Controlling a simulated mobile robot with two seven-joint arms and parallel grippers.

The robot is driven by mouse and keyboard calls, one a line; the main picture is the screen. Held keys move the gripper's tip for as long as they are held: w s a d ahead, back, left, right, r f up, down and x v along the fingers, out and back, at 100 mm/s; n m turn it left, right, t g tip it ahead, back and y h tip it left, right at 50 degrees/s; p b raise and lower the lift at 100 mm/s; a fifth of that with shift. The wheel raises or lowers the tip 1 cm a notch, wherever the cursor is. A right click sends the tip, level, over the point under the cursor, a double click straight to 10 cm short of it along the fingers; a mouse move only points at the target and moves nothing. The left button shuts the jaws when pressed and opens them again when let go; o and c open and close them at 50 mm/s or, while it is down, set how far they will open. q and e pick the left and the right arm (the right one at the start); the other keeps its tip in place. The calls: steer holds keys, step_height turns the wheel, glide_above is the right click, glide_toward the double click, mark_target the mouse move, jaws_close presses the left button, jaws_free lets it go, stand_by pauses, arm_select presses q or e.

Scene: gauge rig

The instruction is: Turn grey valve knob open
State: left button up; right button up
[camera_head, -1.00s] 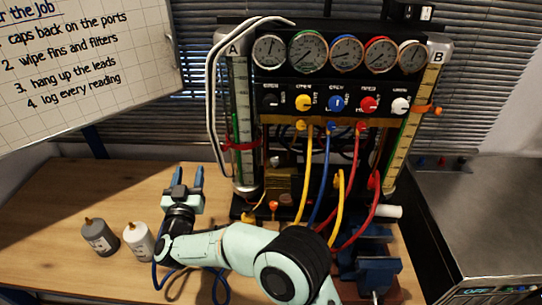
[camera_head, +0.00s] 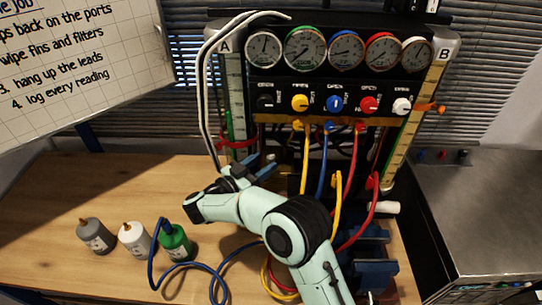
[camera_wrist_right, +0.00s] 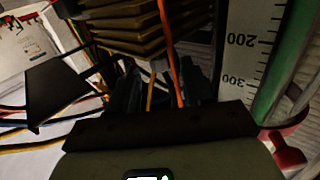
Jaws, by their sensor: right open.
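The row of valve knobs sits on the black panel under the gauges. The leftmost knob (camera_head: 265,101) is dark, and the rightmost knob (camera_head: 401,105) is whitish; I cannot tell for sure which is the grey one. Between them are yellow, blue and red knobs. My right gripper (camera_head: 262,165) is open and empty, low at the left front of the rig, below the panel and apart from all the knobs. In the right wrist view its dark fingers (camera_wrist_right: 160,88) point at stacked fins, with an orange lead and a yellow lead between or just beyond them. My left gripper is not seen.
Yellow, blue and red hoses (camera_head: 322,155) hang from the panel. The scale tube marked A (camera_head: 236,95) stands close to my right gripper. Grey, white and green bottles (camera_head: 175,245) and a loose blue cable are at the front left. A blue vise (camera_head: 372,262) is at front right.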

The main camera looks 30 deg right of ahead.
mark_target(270, 161)
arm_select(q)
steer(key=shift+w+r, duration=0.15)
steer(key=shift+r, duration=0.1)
arm_select(e)
steer(key=shift+x, duration=2)
steer(key=shift+a, duration=0.1)
steer(key=c, duration=0.9)
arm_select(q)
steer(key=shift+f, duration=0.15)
arm_select(e)
steer(key=shift+t, duration=0.3)
steer(key=n+t+y+b, duration=0.1)
steer(key=n+t+y, duration=0.1)
steer(key=n+t, duration=0.1)
steer(key=shift+f+t+b, duration=0.1)
steer(key=shift+t+b, duration=0.25)
steer(key=shift+t, duration=0.35)
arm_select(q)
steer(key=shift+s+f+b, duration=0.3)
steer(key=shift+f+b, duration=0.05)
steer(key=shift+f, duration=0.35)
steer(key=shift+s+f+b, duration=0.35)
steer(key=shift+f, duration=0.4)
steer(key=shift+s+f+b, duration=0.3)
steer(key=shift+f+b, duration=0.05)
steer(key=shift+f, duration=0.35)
arm_select(e)
steer(key=shift+n+t+y, duration=2.2)
steer(key=shift+n+t, duration=0.1)
